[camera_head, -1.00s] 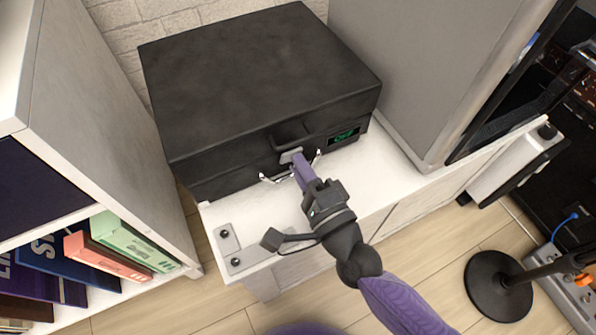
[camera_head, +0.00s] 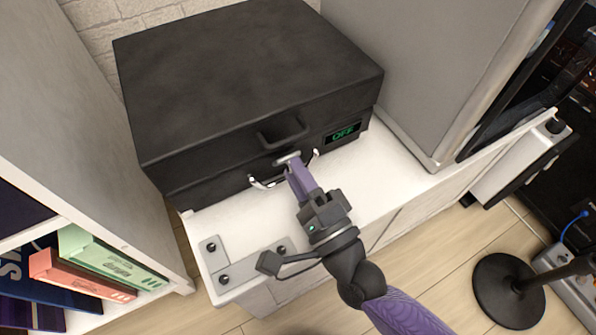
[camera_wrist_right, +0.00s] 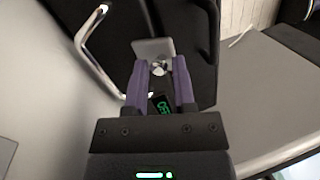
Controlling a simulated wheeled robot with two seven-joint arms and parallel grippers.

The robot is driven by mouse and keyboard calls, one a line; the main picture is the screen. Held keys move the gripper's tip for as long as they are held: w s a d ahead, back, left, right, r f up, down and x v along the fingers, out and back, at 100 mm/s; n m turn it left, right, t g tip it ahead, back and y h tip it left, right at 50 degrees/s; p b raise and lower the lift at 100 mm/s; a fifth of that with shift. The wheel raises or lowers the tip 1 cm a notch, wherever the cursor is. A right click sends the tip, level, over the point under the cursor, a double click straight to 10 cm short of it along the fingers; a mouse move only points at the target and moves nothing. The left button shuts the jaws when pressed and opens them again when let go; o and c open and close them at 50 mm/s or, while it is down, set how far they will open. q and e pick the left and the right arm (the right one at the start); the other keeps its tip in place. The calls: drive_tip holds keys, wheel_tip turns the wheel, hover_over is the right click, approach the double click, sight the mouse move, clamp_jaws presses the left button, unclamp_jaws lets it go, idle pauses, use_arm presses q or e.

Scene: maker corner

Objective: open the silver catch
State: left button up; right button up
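The silver catch (camera_head: 288,157) is a small metal plate on the front of the black case (camera_head: 245,75), just below its dark handle. In the right wrist view the catch (camera_wrist_right: 152,47) shows as a flat plate with a small round part below it. My right gripper (camera_head: 291,166) is at the catch. My left gripper is not in view.
A curved silver handle (camera_head: 262,183) on the case passes beside my right fingers. A green OFF display (camera_head: 343,133) is to the right. A bookshelf (camera_head: 70,110) stands left, a grey speaker-like box (camera_head: 425,70) right.

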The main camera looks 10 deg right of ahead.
drive_tip(key=shift+o, duration=1.2)
drive_tip(key=shift+s, duration=0.1)
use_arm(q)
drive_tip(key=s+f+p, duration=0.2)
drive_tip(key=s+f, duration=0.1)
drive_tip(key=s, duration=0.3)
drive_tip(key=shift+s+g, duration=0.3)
use_arm(e)
drive_tip(key=v, duration=0.9)
drive_tip(key=shift+s+d, duration=0.15)
drive_tip(key=shift+s, duration=0.2)
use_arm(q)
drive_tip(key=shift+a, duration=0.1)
